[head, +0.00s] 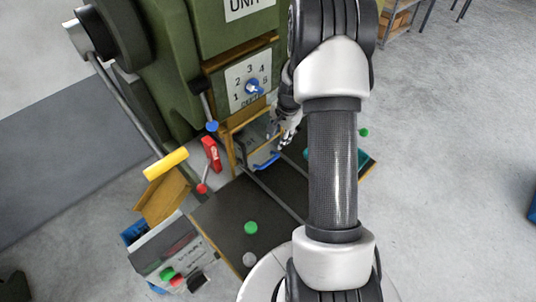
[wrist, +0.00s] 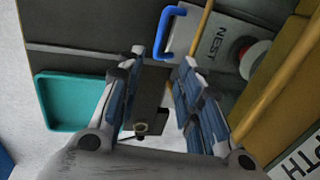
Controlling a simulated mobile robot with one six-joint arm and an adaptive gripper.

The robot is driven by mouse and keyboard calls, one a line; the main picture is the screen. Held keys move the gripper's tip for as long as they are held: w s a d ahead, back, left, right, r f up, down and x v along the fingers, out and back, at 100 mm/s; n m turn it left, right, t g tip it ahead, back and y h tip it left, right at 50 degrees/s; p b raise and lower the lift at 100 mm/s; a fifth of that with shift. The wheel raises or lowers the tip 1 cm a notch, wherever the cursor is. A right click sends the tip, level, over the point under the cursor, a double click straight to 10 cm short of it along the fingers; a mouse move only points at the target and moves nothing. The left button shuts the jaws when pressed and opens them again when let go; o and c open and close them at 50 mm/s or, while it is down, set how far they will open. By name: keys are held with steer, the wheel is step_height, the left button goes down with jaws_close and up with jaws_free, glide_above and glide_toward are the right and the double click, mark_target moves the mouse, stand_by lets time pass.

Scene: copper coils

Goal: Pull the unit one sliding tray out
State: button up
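The unit one machine is a green body (head: 160,60) with a partly hidden "UNIT" sign. Low on its front is a plate marked "NEST" (wrist: 216,48) with a blue handle, which I take as the sliding tray's front. The blue handle (head: 266,161) shows low on the machine in the head view and at the top middle of the wrist view (wrist: 165,32). My gripper (head: 287,136) is near the handle, above and right of it in the head view. In the wrist view my gripper (wrist: 161,58) is open and empty; the handle lies beyond the fingertips, not between them.
A dial plate (head: 239,82) with a blue knob is above the tray. A dark bench top (head: 225,212) holds green and grey buttons. A teal bin (wrist: 82,108) sits beside the rails. Open floor lies right.

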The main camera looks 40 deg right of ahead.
mark_target(272, 159)
steer(key=w+f+b, duration=0.1)
steer(key=f, duration=0.4)
steer(key=w+f+b, duration=0.1)
steer(key=f, duration=0.4)
steer(key=w+f+b, duration=0.1)
steer(key=f+b, duration=0.1)
steer(key=f, duration=0.3)
steer(key=shift+a, duration=0.3)
steer(key=shift+r, duration=0.1)
steer(key=shift+c, duration=0.2)
steer(key=shift+s, duration=0.1)
jaws_close()
